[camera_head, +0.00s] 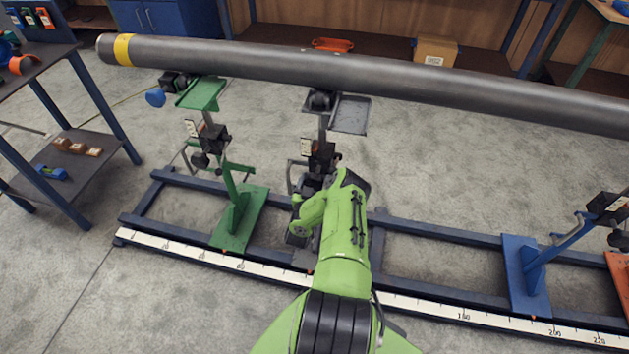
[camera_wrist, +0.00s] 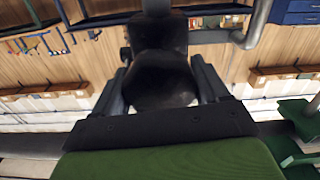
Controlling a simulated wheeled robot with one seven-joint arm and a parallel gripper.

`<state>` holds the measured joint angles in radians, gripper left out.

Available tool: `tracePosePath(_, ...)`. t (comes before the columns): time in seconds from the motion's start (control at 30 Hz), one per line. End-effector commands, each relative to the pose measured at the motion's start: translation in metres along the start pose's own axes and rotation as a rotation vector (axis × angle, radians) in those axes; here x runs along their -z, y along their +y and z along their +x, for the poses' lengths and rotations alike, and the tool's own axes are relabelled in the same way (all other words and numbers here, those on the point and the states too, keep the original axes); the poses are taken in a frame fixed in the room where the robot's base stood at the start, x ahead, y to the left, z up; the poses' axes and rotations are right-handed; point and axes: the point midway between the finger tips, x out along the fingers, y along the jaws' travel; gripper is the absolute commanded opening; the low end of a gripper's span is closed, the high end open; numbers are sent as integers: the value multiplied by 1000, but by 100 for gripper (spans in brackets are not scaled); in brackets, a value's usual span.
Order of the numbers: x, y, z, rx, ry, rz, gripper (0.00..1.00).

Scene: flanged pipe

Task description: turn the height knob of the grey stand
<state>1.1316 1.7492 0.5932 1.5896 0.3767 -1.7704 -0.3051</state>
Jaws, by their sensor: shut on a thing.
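The grey stand (camera_head: 350,116) stands on the rail behind my arm in the head view, under the long pipe (camera_head: 300,68). My arm hides its lower part. In the wrist view my gripper (camera_wrist: 162,78) has one finger on each side of a dark, rounded knob (camera_wrist: 160,88) and is shut on it. The knob fills most of the space between the fingers. The head view does not show the fingers or this knob clearly, as my arm covers them.
A green stand (camera_head: 236,215) is close on the left, and a blue stand (camera_head: 525,275) is farther right on the same rail (camera_head: 430,234). A scale strip (camera_head: 200,252) runs along the rail's front. A shelf table (camera_head: 80,165) is at far left.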

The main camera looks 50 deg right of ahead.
Motion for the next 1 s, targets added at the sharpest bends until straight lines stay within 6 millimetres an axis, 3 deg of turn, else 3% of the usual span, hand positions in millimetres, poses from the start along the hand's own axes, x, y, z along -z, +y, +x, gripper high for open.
tracePosePath(0.6,0,0,0,1,-2,485,43)
tracePosePath(1.0,-1,0,0,0,-2,663,43)
